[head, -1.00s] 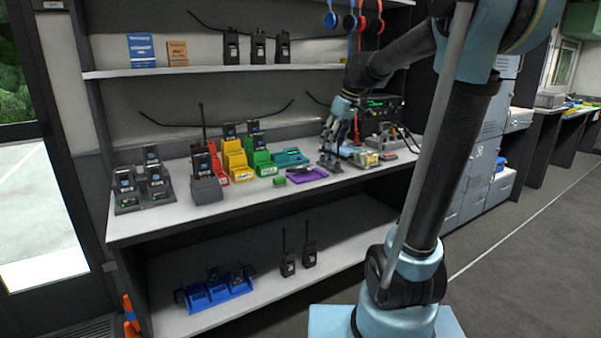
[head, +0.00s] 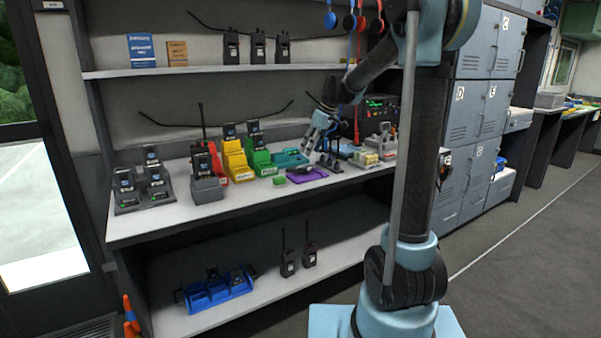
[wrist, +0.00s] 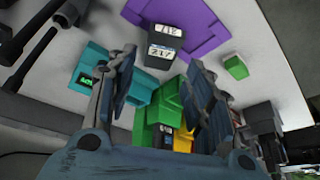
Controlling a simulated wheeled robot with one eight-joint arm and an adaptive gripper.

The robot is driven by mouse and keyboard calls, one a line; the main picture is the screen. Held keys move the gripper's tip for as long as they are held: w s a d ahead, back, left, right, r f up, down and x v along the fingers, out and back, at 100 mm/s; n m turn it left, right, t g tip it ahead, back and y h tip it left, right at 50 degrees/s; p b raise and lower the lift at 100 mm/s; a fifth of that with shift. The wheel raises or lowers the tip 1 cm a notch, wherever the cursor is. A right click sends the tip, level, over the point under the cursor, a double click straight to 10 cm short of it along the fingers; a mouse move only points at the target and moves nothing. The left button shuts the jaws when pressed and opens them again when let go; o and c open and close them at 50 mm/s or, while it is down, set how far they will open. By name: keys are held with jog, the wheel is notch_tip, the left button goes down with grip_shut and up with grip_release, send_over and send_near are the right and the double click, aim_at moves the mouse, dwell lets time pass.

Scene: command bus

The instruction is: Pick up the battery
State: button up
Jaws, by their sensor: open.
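A dark battery (wrist: 168,45) with white labels, one reading 217, lies at the edge of a purple tray (wrist: 193,24) on the counter. In the head view the purple tray (head: 308,177) is near the counter's front edge, and the battery is too small there to make out clearly. My gripper (wrist: 166,75) is open and empty. Its two fingers point toward the battery, which shows beyond and between the tips, apart from them. In the head view my gripper (head: 311,152) is above the counter, by the purple tray.
A teal charger (wrist: 92,65), a green charger (wrist: 157,105) and a small green block (wrist: 235,68) lie close around. Yellow and red chargers and grey radio docks (head: 143,195) stand to the left. A case and small items (head: 370,158) crowd the right. An upper shelf (head: 200,70) overhangs.

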aim_at(302, 167)
jog(key=x, duration=0.9)
jog(key=shift+s+d, duration=0.1)
jog(key=shift+s, duration=0.05)
jog(key=c, duration=0.9)
jog(key=shift+r, duration=0.1)
notch_tip(302, 167, up, 10)
jog(key=shift+f, duration=0.1)
